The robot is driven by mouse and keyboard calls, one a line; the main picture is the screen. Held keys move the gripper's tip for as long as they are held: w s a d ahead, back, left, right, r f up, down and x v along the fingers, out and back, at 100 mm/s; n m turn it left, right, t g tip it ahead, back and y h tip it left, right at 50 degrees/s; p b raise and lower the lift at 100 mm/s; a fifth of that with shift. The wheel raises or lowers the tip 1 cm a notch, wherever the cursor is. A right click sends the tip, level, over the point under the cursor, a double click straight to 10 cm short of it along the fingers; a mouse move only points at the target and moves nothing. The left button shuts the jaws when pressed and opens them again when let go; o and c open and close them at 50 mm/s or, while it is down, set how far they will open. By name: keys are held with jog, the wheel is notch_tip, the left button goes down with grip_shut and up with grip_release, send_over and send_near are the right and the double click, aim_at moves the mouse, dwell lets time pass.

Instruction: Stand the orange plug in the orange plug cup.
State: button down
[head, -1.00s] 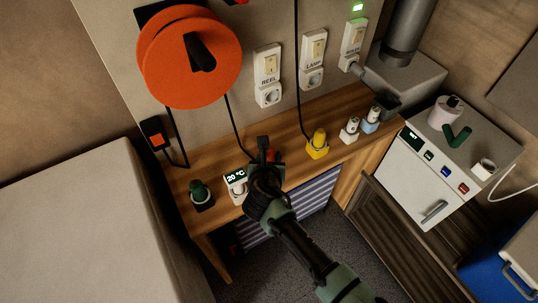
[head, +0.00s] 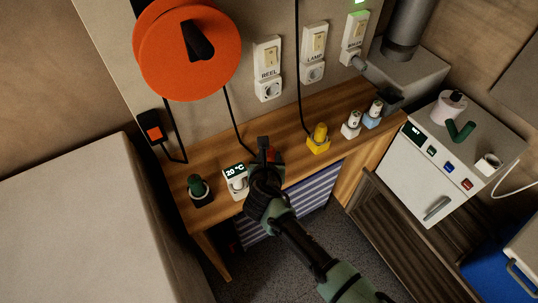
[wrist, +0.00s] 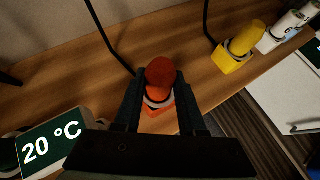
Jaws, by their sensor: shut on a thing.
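The orange plug (wrist: 160,71) is between the two fingers of my gripper (wrist: 160,100) in the wrist view, its round end toward the camera. The orange plug cup (wrist: 158,107), with a pale ring, shows directly beneath the plug. The plug looks upright and lined up with the cup; I cannot tell how deep it sits in it. In the head view my gripper (head: 266,158) is over the bench, and only a bit of orange (head: 276,156) shows beside it; the rest is hidden by my gripper.
The wooden bench (head: 220,205) holds a 20 °C display box (head: 235,172) and a green plug (head: 196,185) to the left. A yellow plug (head: 320,132) in its cup and two white plugs stand to the right. Black cords hang behind, one from the orange reel (head: 165,60).

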jog(key=shift+f, duration=0.4)
jog(key=shift+c, duration=2)
grip_release()
jog(key=p+v, duration=0.1)
jog(key=v, duration=1.2)
